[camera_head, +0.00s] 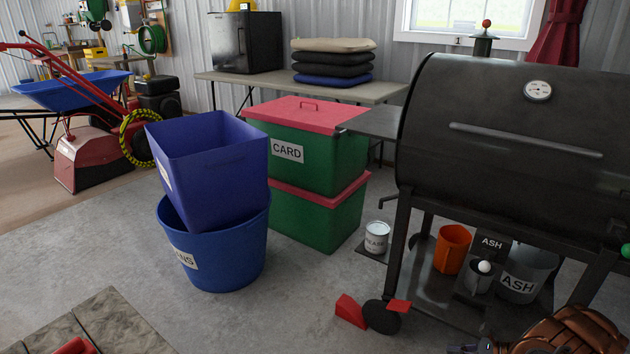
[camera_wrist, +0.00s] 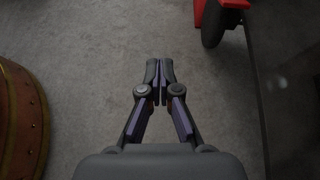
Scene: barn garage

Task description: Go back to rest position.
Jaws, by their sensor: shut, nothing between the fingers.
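My gripper (camera_wrist: 160,66) shows in the wrist view, pointing away over bare grey concrete. Its two fingers are together and nothing is between them. A rounded wooden thing with a metal band (camera_wrist: 22,120) stands to its left. A black disc with red parts (camera_wrist: 214,22) lies ahead and to the right of the fingertips. I cannot clearly make out the gripper in the head view.
A black smoker grill (camera_head: 500,130) stands at the right, with buckets on its lower shelf. A blue tub (camera_head: 225,262) holding a purple bin (camera_head: 210,165) and stacked green boxes (camera_head: 315,220) stand mid-left. Concrete floor (camera_head: 290,290) is open before them.

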